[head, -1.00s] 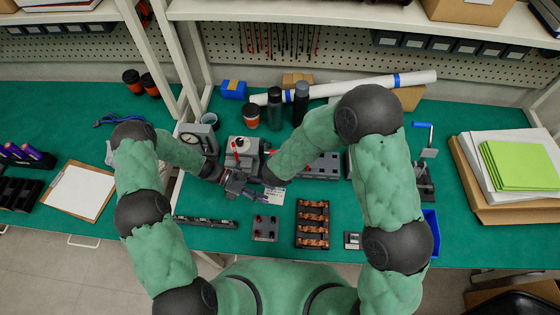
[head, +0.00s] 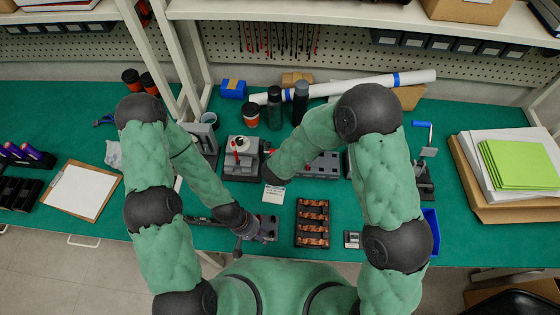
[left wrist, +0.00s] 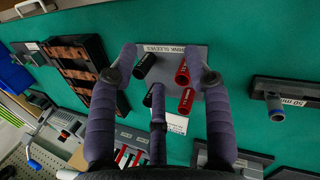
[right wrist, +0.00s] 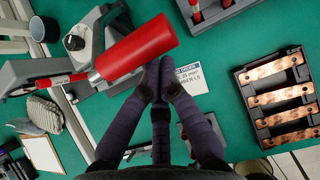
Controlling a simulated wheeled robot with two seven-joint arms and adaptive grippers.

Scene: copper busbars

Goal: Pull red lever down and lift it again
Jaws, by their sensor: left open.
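The red lever handle (right wrist: 135,48) is a thick cylinder that crosses the upper middle of the right wrist view at a slant, on a grey arm. My right gripper (right wrist: 159,72) has its fingertips together at the handle's lower edge; nothing shows between them, and I cannot tell whether they touch the handle. In the head view, the right wrist (head: 271,172) is beside the grey press (head: 240,170), and its fingers are hard to make out. My left gripper (left wrist: 163,62) is open and empty over the shrink sleeves plate (left wrist: 165,52), its fingers on either side of several red and black sleeves.
A dark rack of copper busbars (head: 312,222) lies right of the sleeves plate. A white label card (head: 274,194) lies near the press. Bottles (head: 274,108) and a blue box (head: 233,88) stand behind it. A clipboard (head: 80,190) lies at the left.

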